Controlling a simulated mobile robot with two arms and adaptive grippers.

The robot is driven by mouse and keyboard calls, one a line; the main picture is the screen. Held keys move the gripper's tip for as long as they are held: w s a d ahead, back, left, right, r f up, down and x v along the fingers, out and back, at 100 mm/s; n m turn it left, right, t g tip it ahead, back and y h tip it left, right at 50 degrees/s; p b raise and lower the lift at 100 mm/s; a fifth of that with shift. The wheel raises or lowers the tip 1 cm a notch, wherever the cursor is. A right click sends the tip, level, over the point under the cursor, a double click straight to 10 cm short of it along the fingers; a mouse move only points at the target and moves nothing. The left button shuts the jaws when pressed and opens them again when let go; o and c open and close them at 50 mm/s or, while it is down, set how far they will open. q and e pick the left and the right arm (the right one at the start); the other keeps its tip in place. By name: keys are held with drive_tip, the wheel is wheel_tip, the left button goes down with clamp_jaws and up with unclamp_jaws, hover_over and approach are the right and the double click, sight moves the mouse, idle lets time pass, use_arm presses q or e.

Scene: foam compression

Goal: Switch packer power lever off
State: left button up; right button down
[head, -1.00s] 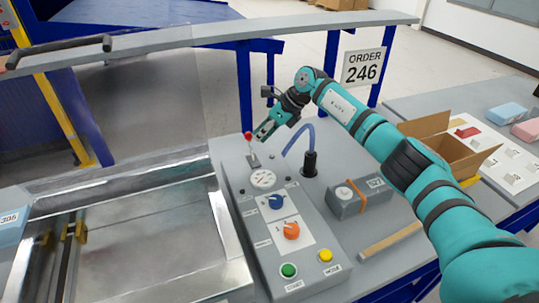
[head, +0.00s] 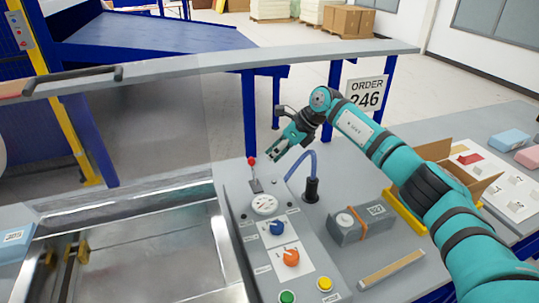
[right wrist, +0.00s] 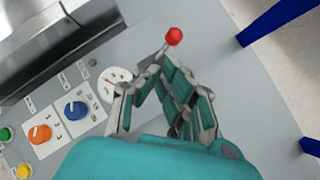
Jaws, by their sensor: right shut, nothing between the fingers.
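The power lever (head: 252,162) is a thin stalk with a red ball knob, standing at the far end of the grey control panel (head: 236,205). Its stalk stands nearly upright, leaning slightly left in the head view. The red knob also shows in the right wrist view (right wrist: 173,37), just beyond the fingertips. My right gripper (head: 272,157) is shut and empty, a little to the right of the knob and apparently apart from it. In the right wrist view its fingers (right wrist: 160,72) partly hide the lever's base. My left gripper is out of view.
The panel carries a gauge (head: 264,205), a blue knob (head: 277,228), an orange knob (head: 291,257), and green (head: 287,297) and yellow (head: 324,284) buttons. A blue hose (head: 310,165) rises close right of the lever. A grey block (head: 360,222) and open carton (head: 470,180) lie farther right.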

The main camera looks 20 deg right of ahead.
drive_tip(key=d+r+b, duration=0.3)
drive_tip(key=d+r, duration=0.2)
drive_tip(key=r, duration=0.4)
drive_tip(key=shift+s+d, duration=0.25)
drive_tip(key=shift+d, duration=0.1)
drive_tip(key=shift+w+a, duration=0.1)
